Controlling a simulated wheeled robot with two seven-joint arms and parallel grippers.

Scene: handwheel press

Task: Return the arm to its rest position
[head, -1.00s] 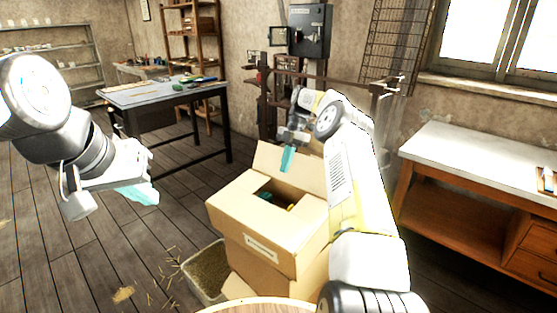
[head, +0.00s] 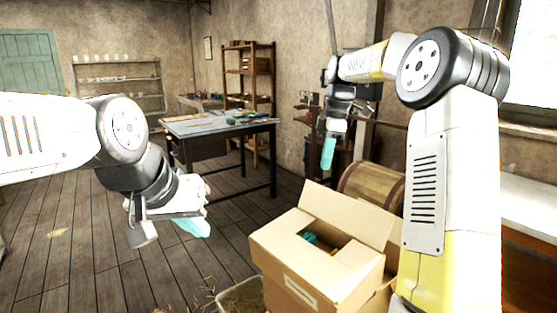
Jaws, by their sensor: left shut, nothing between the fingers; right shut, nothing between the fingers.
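My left gripper (head: 190,226) is at the left in the head view, over bare floor, with its teal fingers shut and empty. My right arm rises at the right and bends over to the left. My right gripper (head: 327,153) hangs from it, fingers pointing down, shut and empty. It is above and behind the open cardboard box (head: 285,244), apart from it. No object is in either gripper.
The open box holds something teal and stands on another box. A wooden barrel (head: 371,187) is behind it, a straw-filled bin (head: 241,297) beside it. A work table (head: 221,127) stands further back. Floor at left is clear. A white-topped bench (head: 529,205) is at right.

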